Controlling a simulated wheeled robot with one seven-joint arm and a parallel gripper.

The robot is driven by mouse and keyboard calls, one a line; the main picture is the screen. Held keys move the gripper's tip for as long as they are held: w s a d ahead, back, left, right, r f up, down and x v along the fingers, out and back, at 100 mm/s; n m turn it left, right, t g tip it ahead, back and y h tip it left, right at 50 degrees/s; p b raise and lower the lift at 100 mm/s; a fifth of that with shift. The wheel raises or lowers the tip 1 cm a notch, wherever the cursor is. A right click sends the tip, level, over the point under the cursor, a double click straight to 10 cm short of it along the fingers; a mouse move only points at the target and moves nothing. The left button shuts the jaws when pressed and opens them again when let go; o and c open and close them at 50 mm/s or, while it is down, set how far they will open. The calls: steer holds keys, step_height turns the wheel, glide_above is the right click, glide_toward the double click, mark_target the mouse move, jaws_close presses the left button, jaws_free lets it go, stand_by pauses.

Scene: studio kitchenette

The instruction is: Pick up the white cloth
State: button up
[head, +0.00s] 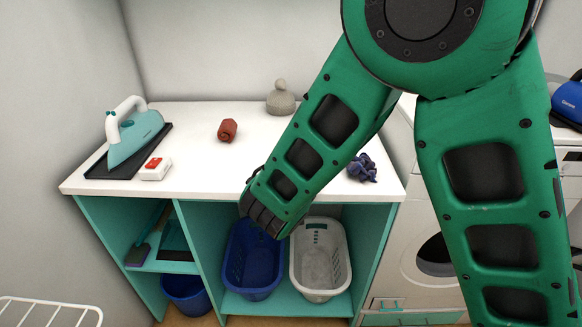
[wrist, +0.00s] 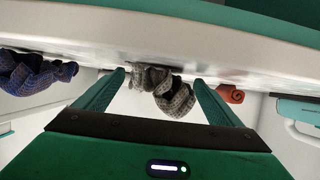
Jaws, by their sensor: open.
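No plainly white cloth shows in either view. A crumpled, pale grey checked cloth (wrist: 176,98) lies on the counter in the wrist view, which appears upside down. It shows between the two fingers of my gripper (wrist: 163,88), which are open and apart, with nothing held. I cannot tell how far ahead of the fingertips it is. In the head view a grey knobbed lump (head: 280,98) stands at the back of the counter; I cannot tell if it is the same thing. My arm covers part of the counter there, and the fingertips do not show.
A red roll (head: 228,130) and a purple crumpled thing (head: 362,168) lie on the white counter (head: 190,180). An iron (head: 133,138) and a white-red box (head: 155,169) are at left. Below stand a blue basket (head: 236,262) and a white basket (head: 335,240).

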steer(key=shift+w, duration=0.1)
steer(key=c, duration=1.1)
